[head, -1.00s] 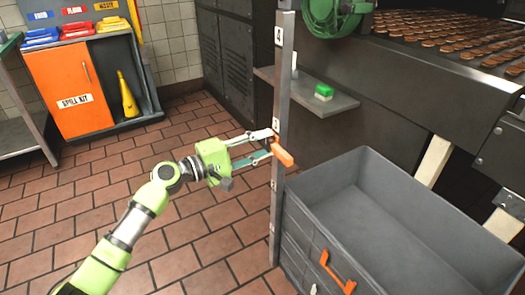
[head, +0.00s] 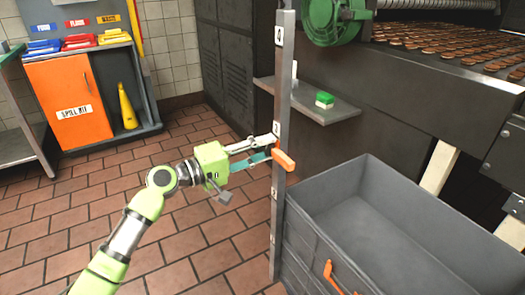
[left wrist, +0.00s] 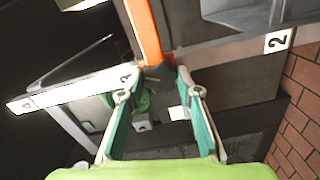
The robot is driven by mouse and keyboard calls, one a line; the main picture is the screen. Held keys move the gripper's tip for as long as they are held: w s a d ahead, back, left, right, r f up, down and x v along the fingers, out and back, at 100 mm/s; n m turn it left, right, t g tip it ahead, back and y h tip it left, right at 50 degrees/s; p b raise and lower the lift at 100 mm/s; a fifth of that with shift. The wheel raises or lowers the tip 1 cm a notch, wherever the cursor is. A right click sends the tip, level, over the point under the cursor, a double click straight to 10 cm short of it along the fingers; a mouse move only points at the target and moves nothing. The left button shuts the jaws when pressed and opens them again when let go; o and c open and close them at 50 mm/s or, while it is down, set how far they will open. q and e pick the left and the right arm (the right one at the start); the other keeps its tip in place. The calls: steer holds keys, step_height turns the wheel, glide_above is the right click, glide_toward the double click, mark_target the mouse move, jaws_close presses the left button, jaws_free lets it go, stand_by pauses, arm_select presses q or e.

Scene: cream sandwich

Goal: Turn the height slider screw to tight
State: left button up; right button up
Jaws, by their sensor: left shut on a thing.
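The orange height slider (head: 284,161) sits on the upright grey post (head: 283,80), just below the number 3 label. My left gripper (head: 274,148) reaches the post from the left, its fingertips at the slider's near end. In the left wrist view the orange slider (left wrist: 145,30) runs down to between the tips of my left gripper (left wrist: 158,75). The fingers are shut on the slider's screw, a small dark part mostly hidden between the tips. I cannot tell how tight it is. My right gripper is not in view.
A large grey bin (head: 400,215) with orange handles stands right of the post. The orange spill kit cabinet (head: 70,100) is at back left. The tiled floor at left is clear.

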arm_select(q)
steer(key=o, duration=1.1)
steer(key=shift+o, duration=0.2)
steer(key=v, duration=1.2)
